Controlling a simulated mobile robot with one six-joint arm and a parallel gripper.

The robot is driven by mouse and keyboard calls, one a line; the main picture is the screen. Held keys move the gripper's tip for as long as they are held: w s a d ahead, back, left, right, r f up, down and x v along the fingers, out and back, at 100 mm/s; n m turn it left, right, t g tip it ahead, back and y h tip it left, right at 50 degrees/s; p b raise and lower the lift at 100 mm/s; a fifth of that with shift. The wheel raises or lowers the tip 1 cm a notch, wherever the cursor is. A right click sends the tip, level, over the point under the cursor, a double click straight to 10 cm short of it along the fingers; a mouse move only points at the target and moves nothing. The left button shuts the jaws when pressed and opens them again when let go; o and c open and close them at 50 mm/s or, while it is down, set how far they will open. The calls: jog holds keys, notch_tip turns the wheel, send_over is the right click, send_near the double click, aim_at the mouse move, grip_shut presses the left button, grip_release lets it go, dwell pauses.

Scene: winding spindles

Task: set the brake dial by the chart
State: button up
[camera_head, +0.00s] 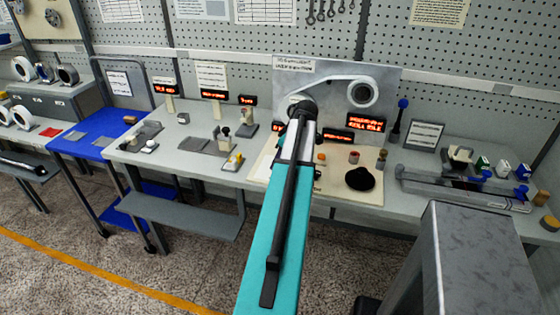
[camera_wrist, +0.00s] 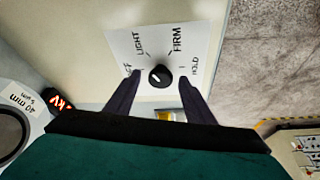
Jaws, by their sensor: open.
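In the wrist view, the brake dial is a small round black knob (camera_wrist: 159,76) on a white label plate (camera_wrist: 158,45). The plate reads LIGHT, FIRM and HOLD, with a further label partly hidden by the left finger. A pale mark shows on the knob's face; which label it points to is hard to tell. My gripper (camera_wrist: 160,80) is open, with one dark finger on each side of the knob and gaps between. In the head view, my arm reaches to the winding station and hides the dial. A framed card (camera_head: 425,135) stands right of the station, its print too small to read.
A grey back panel (camera_head: 335,75) carries a white reel (camera_head: 362,92) above the station. A red-lit display (camera_head: 366,122) and a black rounded object (camera_head: 360,179) are right of my arm. A grey rail fixture (camera_head: 465,188) lies farther right. A blue table (camera_head: 90,133) stands left.

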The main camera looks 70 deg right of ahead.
jog(key=b+v, duration=0.2)
jog(key=v, duration=1.2)
jog(key=shift+b, duration=0.4)
jog(key=shift+f, duration=0.1)
